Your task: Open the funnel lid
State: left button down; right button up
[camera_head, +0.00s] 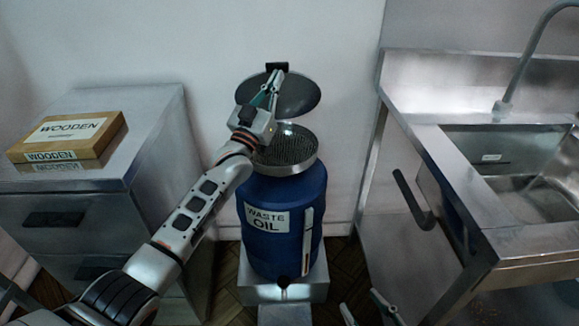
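The funnel lid (300,95) is a round dark metal disc. It stands raised and tilted above the metal funnel (300,168), whose perforated inside shows. A dark block (277,66) sits at the lid's top edge. The funnel rests on a blue drum (257,250) labelled "WASTE OIL". My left gripper (276,77) is in front of the lid, with its fingertips close together near the dark block. I cannot tell whether they touch or grip it. My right gripper (358,310) is low at the bottom edge, its fingers apart and empty, away from the drum.
A metal cabinet (150,112) on the left bears a box (95,145) labelled "WOODEN". A steel sink counter (440,155) with a tap (512,85) stands on the right. The wall is close behind the drum. Some floor is free between drum and counter.

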aim_at(271, 72)
pick_arm(q)
jog(key=shift+w+r, duration=0.2)
jog(key=shift+r, duration=0.05)
pick_arm(e)
jog(key=shift+f, duration=0.15)
pick_arm(q)
jog(key=w+b, duration=0.1)
jog(key=w+r+b, duration=0.1)
jog(key=w, duration=0.1)
jog(key=shift+w+r, duration=0.1)
jog(key=shift+w, duration=0.2)
jog(key=shift+w+r, duration=0.4)
jog(key=shift+r, duration=0.3)
pick_arm(e)
jog(key=shift+g, duration=0.4)
jog(key=f, duration=0.1)
jog(key=s+f, duration=0.1)
jog(key=f, duration=0.3)
jog(key=shift+s, duration=0.35)
